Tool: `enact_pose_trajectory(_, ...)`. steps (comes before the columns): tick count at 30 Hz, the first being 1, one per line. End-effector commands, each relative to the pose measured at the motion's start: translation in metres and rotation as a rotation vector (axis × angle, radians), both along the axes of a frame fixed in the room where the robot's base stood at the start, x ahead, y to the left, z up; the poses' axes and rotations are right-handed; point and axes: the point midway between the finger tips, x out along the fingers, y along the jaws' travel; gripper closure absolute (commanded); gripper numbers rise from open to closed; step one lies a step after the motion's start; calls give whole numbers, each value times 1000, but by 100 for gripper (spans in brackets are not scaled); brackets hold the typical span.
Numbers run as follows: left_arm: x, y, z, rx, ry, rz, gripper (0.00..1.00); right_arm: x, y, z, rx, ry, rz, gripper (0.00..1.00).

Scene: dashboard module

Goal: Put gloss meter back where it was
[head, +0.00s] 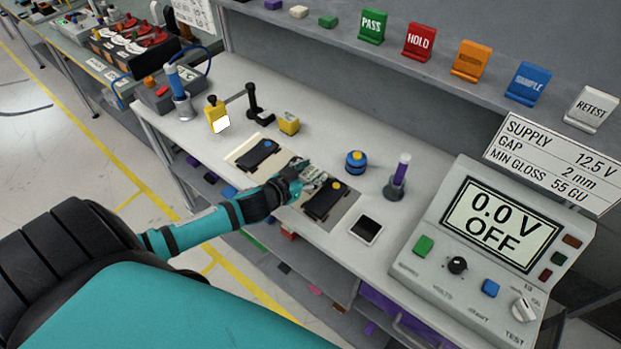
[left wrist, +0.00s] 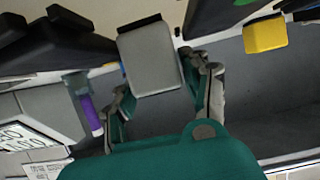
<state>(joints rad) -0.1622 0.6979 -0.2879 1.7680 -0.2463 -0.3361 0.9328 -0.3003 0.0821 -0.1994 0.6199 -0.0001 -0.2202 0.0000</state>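I cannot tell for certain which thing is the gloss meter. My left gripper (head: 294,176) is low over the bench, between two black units. In the left wrist view its two fingers (left wrist: 158,78) stand on either side of a light grey block (left wrist: 152,60) with a dark far edge. They look close to or against its sides; whether they grip it is unclear. In the head view, a small grey-green piece (head: 313,174) shows at the fingertips, partly hidden by the gripper. My right gripper is not in view.
Black units (head: 258,153) and (head: 324,201) flank the gripper. A yellow block (head: 289,123), a blue round piece (head: 356,162), a purple-topped cylinder (head: 399,177) and a dark-faced white pad (head: 366,229) stand nearby. The supply console (head: 490,245), reading 0.0 V OFF, is at right.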

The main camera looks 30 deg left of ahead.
Motion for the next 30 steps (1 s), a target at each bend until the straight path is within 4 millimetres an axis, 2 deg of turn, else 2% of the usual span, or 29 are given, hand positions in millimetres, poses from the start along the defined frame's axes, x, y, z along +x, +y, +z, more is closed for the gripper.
enact_pose_trajectory(1,0,0,0,0,0,0,61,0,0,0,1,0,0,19)
enact_pose_trajectory(9,0,0,0,0,0,0,97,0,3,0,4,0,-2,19)
enact_pose_trajectory(11,0,0,1,0,-1,0,100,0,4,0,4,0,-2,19)
enact_pose_trajectory(20,0,0,5,0,-2,0,100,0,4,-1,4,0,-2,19)
enact_pose_trajectory(28,0,0,35,2,-5,-3,100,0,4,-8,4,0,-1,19)
enact_pose_trajectory(30,-13,-6,33,-5,3,-2,100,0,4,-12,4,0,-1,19)
